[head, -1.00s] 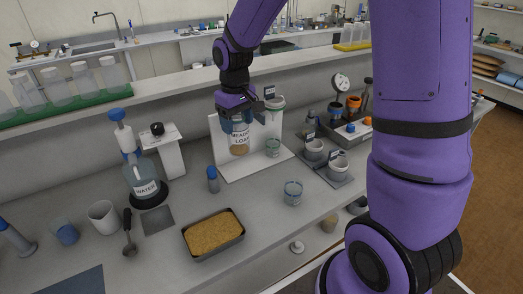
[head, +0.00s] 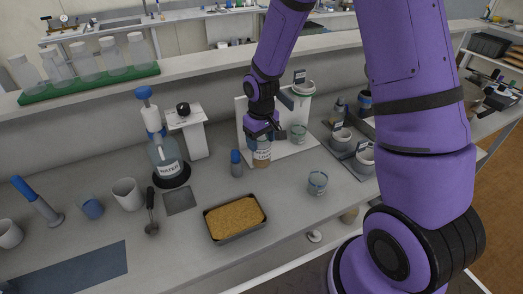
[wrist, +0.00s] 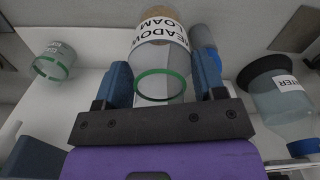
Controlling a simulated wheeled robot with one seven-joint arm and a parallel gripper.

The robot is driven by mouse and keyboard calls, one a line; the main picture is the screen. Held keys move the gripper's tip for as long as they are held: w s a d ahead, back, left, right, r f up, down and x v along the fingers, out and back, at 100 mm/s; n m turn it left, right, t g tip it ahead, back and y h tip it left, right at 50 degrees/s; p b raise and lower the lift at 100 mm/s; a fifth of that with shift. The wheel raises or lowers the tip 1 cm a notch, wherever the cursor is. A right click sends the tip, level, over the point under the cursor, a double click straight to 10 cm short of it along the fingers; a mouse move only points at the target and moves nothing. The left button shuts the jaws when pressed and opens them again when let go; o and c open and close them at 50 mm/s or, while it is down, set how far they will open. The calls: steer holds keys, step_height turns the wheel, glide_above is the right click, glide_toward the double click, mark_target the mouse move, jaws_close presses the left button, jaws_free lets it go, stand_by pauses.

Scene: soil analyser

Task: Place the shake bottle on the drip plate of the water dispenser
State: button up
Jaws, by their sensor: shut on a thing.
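The shake bottle (head: 262,156) is clear, with a "MEADOW LOAM" label and brown soil in its base. My gripper (head: 264,134) is shut on its upper part; in the wrist view the bottle (wrist: 160,52) sits between the blue fingers, its green rim facing me. It is in front of a white panel; whether its base touches anything is unclear. The water dispenser (head: 165,156) is a "WATER" bottle with a blue-topped pump on a black round base. The drip plate (head: 180,201), a flat grey square, lies bare before it, left of my gripper.
A blue-capped tube (head: 236,163) stands between the shake bottle and dispenser. A tray of brown soil (head: 236,238), a spoon (head: 151,215) and a white cup (head: 128,194) lie near the plate. A glass beaker (head: 317,182) stands to the right.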

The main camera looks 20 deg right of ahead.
mark_target(261, 151)
steer(key=shift+f, duration=2.25)
steer(key=shift+f, duration=0.1)
steer(key=o, duration=1.2)
